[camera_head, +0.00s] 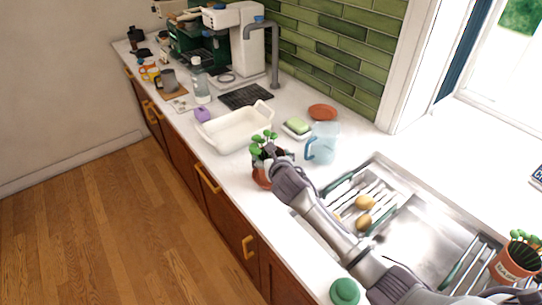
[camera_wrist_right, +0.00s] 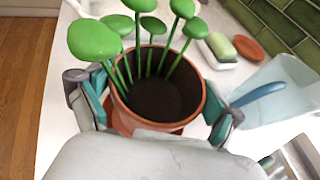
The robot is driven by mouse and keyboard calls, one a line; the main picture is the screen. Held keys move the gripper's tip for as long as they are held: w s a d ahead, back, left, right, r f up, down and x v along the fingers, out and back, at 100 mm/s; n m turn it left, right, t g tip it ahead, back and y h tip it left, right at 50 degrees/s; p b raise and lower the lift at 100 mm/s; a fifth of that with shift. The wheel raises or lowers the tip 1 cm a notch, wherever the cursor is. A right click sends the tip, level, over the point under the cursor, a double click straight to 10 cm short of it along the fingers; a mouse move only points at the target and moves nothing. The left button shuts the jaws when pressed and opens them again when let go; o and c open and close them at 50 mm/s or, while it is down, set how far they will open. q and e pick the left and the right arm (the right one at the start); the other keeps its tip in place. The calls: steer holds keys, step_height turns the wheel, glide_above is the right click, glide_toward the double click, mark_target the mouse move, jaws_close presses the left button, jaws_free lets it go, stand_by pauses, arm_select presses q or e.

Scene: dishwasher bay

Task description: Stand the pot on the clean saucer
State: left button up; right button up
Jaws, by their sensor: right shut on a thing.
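The terracotta pot (camera_head: 261,176), with dark soil and round-leafed green seedlings, is at the counter's front edge in the head view. In the wrist view the pot (camera_wrist_right: 150,62) fills the middle. My right gripper (camera_wrist_right: 156,108) has a finger on each side of the pot and is shut on it. An orange-brown edge shows below the pot; I cannot tell whether the pot touches the surface beneath. An orange-brown saucer (camera_head: 322,112) lies flat and empty at the back by the tiles; it also shows in the wrist view (camera_wrist_right: 249,48). My left gripper is out of view.
A translucent blue-handled jug (camera_head: 323,143) stands between pot and wall, beside a green sponge on a white dish (camera_head: 297,128). A white basin (camera_head: 236,128) is left of the pot. The sink rack (camera_head: 372,190) lies right. Another potted plant (camera_head: 514,264) stands far right.

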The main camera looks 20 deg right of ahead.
steer(key=o, duration=1.5)
steer(key=shift+s+r, duration=0.15)
steer(key=shift+s, duration=0.05)
steer(key=v, duration=1.1)
steer(key=shift+s+r+b, duration=0.2)
steer(key=shift+s+b, duration=0.05)
steer(key=shift+b, duration=0.2)
